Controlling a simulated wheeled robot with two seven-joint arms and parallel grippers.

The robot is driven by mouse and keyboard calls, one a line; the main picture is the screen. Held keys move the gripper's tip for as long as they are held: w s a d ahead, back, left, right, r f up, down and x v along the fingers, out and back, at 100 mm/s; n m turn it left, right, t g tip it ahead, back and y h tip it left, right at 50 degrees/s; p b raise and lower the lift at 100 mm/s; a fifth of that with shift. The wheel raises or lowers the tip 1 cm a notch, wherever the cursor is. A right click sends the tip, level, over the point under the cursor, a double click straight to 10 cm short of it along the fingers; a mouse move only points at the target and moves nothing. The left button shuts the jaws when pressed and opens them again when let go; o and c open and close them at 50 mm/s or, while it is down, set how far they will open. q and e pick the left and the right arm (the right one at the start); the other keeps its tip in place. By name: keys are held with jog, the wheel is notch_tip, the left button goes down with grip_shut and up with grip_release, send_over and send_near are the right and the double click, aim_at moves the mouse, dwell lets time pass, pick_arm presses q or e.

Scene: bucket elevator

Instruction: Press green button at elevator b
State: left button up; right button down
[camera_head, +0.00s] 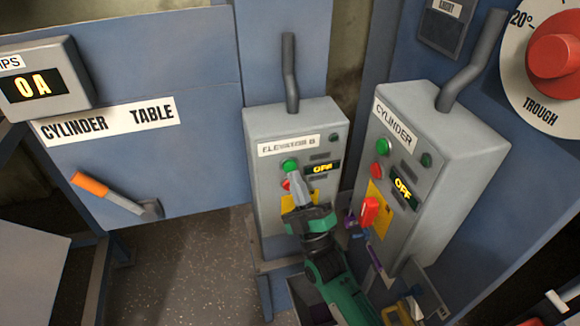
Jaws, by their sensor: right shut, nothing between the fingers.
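The grey control box labelled "ELEVATOR B" (264,182) stands in the middle of the view. Its green button (289,165) is on the front, below the label. A red button (286,184) sits below it, partly hidden by my gripper. The box's display (320,168) reads "OFF". My right gripper (294,173) is shut and empty, with its tips at or just in front of the lower edge of the green button. I cannot tell whether they touch it. My left gripper is not in view.
A second grey box labelled "CYLINDER" (428,128) stands close on the right, with its own buttons and an "OFF" display. A red "TROUGH" dial (555,55) is at upper right. A blue panel labelled "CYLINDER TABLE" (160,70) with an orange-handled lever (92,184) is at left.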

jog(key=shift+w, duration=0.15)
jog(key=shift+w+a, duration=0.15)
jog(key=shift+w, duration=0.15)
jog(key=shift+w+a+b, duration=0.1)
jog(key=shift+w+b, duration=0.3)
jog(key=shift+b, duration=0.1)
dwell(0.7)
jog(key=shift+s, duration=0.15)
jog(key=shift+s+d+p, duration=0.25)
jog(key=shift+s+p, duration=0.05)
jog(key=shift+s, duration=0.4)
jog(key=s, duration=0.1)
jog(key=s+d+p, duration=0.1)
jog(key=s, duration=0.2)
jog(key=shift+s+d, duration=0.3)
jog(key=shift+s, duration=0.05)
